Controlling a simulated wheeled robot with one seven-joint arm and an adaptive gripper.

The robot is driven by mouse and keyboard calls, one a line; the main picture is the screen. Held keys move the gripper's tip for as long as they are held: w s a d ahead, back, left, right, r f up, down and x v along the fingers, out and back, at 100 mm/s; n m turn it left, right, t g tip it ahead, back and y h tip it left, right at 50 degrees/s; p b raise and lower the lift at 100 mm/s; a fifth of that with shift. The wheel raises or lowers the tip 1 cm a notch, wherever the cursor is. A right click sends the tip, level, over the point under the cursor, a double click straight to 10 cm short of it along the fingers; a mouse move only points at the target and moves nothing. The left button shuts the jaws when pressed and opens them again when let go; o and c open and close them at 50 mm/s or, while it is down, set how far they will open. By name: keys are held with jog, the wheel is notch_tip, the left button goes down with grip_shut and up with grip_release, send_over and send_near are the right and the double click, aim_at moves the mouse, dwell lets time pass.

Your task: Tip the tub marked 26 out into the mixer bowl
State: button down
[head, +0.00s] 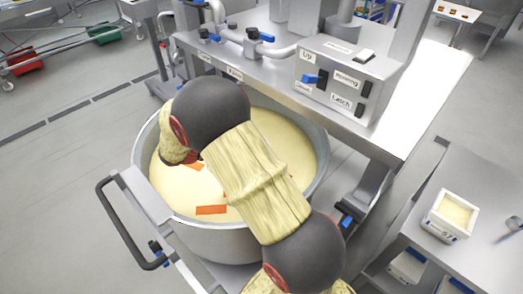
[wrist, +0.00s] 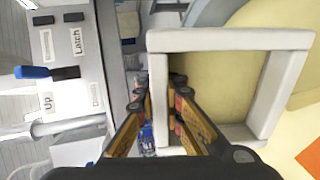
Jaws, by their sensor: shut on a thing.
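The mixer bowl (head: 320,160) is a large metal bowl filled with a pale yellow mass (head: 287,132). My arm crosses over it in the head view and hides its middle. In the wrist view, my gripper (wrist: 168,100) is shut on one wall of a white square tub (wrist: 230,40), with one finger on each side of that wall. The tub's opening shows pale yellow; I cannot tell how much of this is inside the tub. No number shows on the held tub. The gripper and this tub are hidden in the head view.
Orange flat patches (head: 211,210) show on the yellow mass. The mixer's control box (head: 345,80), with labelled switches, stands behind the bowl. A white tub marked 57 (head: 450,215) sits on a grey side table at right. A black-handled bar (head: 125,225) is at the bowl's left front.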

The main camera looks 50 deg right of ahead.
jog(key=shift+w+a+r, duration=0.15)
jog(key=shift+a+r, duration=0.05)
jog(key=shift+a, duration=0.05)
dwell(5.1)
